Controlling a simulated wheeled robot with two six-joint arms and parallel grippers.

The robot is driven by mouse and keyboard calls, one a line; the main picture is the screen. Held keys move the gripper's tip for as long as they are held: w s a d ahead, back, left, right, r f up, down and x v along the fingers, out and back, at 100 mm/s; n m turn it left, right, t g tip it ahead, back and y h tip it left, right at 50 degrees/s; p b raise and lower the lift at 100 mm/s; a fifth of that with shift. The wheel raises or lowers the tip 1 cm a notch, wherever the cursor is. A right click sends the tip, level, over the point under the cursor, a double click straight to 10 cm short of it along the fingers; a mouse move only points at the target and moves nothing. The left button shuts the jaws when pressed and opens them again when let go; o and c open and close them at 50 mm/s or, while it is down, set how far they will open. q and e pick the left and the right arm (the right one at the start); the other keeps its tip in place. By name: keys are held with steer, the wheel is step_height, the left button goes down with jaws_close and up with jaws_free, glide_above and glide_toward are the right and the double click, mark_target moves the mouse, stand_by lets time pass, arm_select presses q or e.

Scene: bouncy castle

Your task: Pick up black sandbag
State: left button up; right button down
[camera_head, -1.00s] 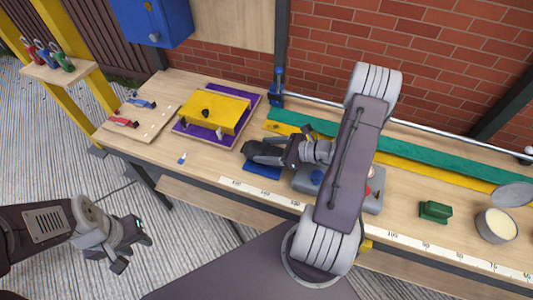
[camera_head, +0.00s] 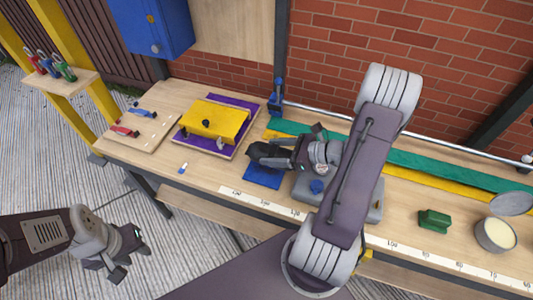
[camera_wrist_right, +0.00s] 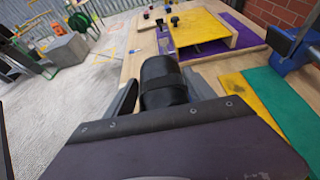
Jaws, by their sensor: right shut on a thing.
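The black sandbag (camera_head: 262,153) is a dark rounded roll over the blue pad (camera_head: 260,178) on the workbench. My right gripper (camera_head: 283,156) is shut on it from the right side. In the right wrist view the sandbag (camera_wrist_right: 162,82) sits between the two fingers, with a dark strap across it. More of the blue pad shows below the sandbag, which looks raised a little; the exact gap is hard to tell. My left gripper (camera_head: 131,260) is open and empty, in front of the bench at the lower left.
A yellow block (camera_head: 213,121) on a purple board (camera_head: 184,139) stands left of the sandbag. A blue clamp (camera_head: 276,100) is behind it. A grey tool (camera_head: 305,190) lies under my right arm. A green block (camera_head: 434,219) and a tin (camera_head: 493,238) are at the right.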

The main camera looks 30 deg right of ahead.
steer(key=r+p+v, duration=0.1)
steer(key=v, duration=1)
steer(key=shift+w+a+r, duration=0.2)
steer(key=shift+a, duration=0.1)
